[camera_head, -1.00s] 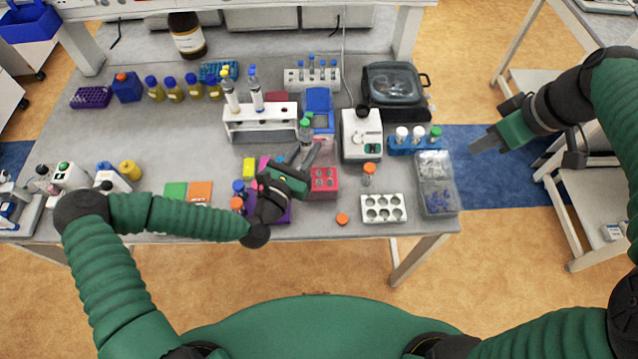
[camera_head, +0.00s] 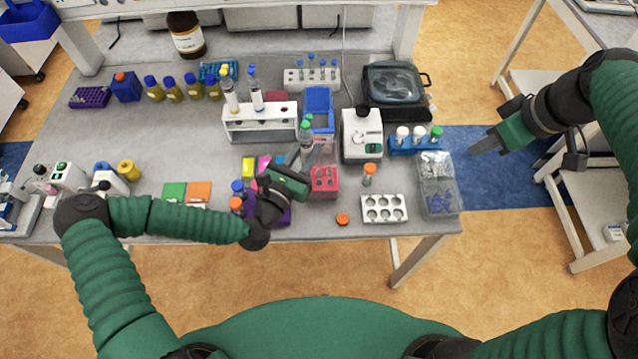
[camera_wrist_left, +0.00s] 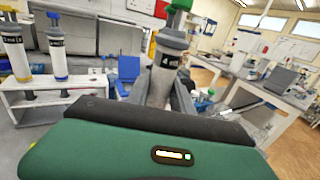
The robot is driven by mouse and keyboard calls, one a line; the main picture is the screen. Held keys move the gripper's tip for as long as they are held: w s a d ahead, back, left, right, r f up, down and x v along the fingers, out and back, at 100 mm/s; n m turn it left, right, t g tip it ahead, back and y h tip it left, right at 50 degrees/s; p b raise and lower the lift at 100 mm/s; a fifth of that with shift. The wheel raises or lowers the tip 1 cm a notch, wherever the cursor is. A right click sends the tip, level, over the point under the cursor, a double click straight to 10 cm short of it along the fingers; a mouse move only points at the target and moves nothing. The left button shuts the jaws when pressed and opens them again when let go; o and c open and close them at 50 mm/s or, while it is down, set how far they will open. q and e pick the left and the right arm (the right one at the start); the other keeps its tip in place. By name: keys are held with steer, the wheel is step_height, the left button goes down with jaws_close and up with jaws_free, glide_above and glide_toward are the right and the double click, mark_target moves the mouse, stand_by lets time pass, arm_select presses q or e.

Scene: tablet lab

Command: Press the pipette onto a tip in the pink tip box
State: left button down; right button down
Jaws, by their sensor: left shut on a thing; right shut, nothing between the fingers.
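The pipette (camera_head: 305,136), grey with a green top, is upright in the grip of my left gripper (camera_head: 303,154). In the left wrist view the pipette (camera_wrist_left: 167,62) stands between the fingers (camera_wrist_left: 158,90), which are closed on its body. Its lower end is hidden by the gripper. The pink tip box (camera_head: 324,182) sits on the table just below and right of the gripper in the head view. I cannot tell whether the pipette touches a tip. My right gripper (camera_head: 486,145) is shut and empty, off the table's right side.
A white rack with pipettes (camera_head: 260,120) stands behind my left gripper. A white well plate (camera_head: 384,208) and an orange cap (camera_head: 342,220) lie near the front edge.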

mark_target(305, 131)
arm_select(q)
steer(key=shift+f+b, duration=0.45)
steer(key=shift+f, duration=0.05)
stand_by(1.1)
steer(key=shift+r+p, duration=0.5)
steer(key=shift+r, duration=0.1)
step_height(305, 131, up, 8)
steer(key=p, duration=0.5)
steer(key=shift+p, duration=0.4)
steer(key=shift+f, duration=0.15)
